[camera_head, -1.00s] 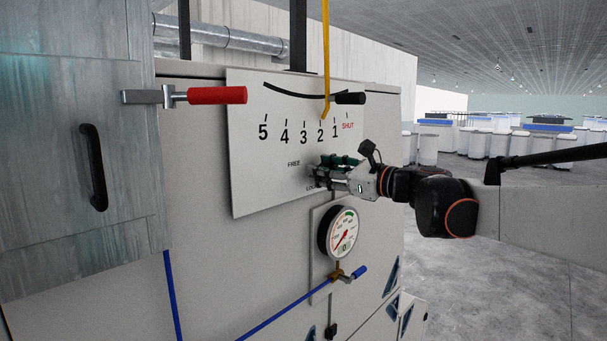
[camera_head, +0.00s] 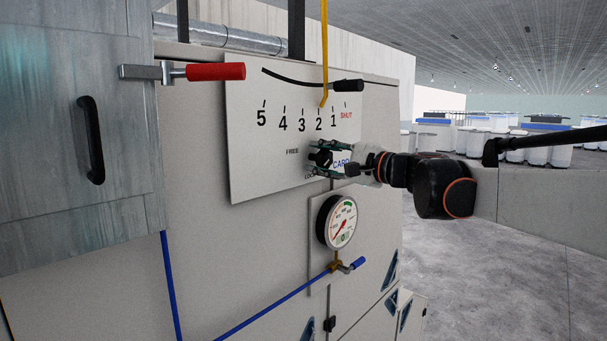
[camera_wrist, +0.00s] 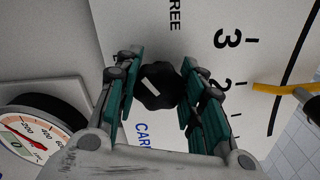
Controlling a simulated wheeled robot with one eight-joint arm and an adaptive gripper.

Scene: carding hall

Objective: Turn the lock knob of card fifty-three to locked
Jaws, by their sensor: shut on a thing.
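The lock knob is a black lobed knob (camera_head: 320,158) with a white mark, on the white panel (camera_head: 245,170) below the numbered scale. "FREE" is printed at its upper left and "LOCK", partly hidden, below it. In the wrist view the knob (camera_wrist: 160,76) sits between the green-padded fingers of my gripper (camera_wrist: 158,92), its white mark slanting. My gripper (camera_head: 323,158) is shut on the knob from the right side. "CARD" lettering shows beside it, its number hidden. I cannot tell exactly which word the mark points to.
A round gauge (camera_head: 341,222) with a blue-handled valve (camera_head: 352,265) is just below the knob. Above are a black-handled lever (camera_head: 345,87) and a yellow pointer (camera_head: 325,60). A red-handled latch (camera_head: 215,72) projects at the left. Open floor lies to the right.

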